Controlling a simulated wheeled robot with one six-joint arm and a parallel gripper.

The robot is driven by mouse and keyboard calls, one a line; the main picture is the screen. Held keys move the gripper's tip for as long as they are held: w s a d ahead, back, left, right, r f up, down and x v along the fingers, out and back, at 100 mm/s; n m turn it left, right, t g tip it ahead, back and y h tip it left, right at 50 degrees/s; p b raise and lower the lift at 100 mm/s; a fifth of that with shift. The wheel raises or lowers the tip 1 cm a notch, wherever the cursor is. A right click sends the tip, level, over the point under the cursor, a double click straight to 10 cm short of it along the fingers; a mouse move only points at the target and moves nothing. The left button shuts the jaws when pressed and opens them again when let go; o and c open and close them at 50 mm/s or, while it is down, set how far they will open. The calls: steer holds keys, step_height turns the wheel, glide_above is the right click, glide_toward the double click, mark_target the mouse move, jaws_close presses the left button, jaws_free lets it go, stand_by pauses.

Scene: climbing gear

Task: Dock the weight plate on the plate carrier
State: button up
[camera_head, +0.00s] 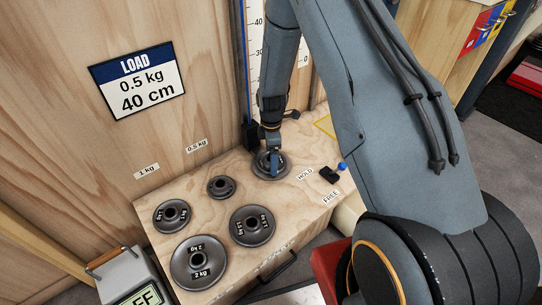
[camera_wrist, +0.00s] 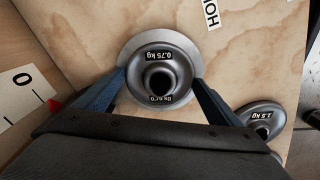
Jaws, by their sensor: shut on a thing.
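A dark grey weight plate marked 0.75 kg (camera_wrist: 183,70) sits between the fingers of my gripper (camera_wrist: 160,79) in the wrist view, with the fingers against its two sides. It lies over a wider pale grey disc (camera_wrist: 160,37), which looks like the plate carrier. The plate looks roughly centred on the disc, slightly toward my gripper. I cannot tell whether they touch. In the head view my gripper (camera_head: 272,163) is at the back of the wooden bench, over the pale disc (camera_head: 284,172), and partly hides the plate.
Other plates lie on the bench (camera_head: 300,195): a small one (camera_head: 213,182), a middle-sized one (camera_head: 160,215), a 1.5 kg one (camera_head: 252,238) and a 2 kg one (camera_head: 198,283). A black switch (camera_head: 329,175) is near HOLD and FREE labels. A sign (camera_head: 137,80) reads LOAD 0.5 kg, 40 cm.

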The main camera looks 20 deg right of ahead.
steer(key=o, duration=1.6)
steer(key=shift+c, duration=0.2)
steer(key=shift+r+p, duration=3.7)
steer(key=shift+r, duration=1.8)
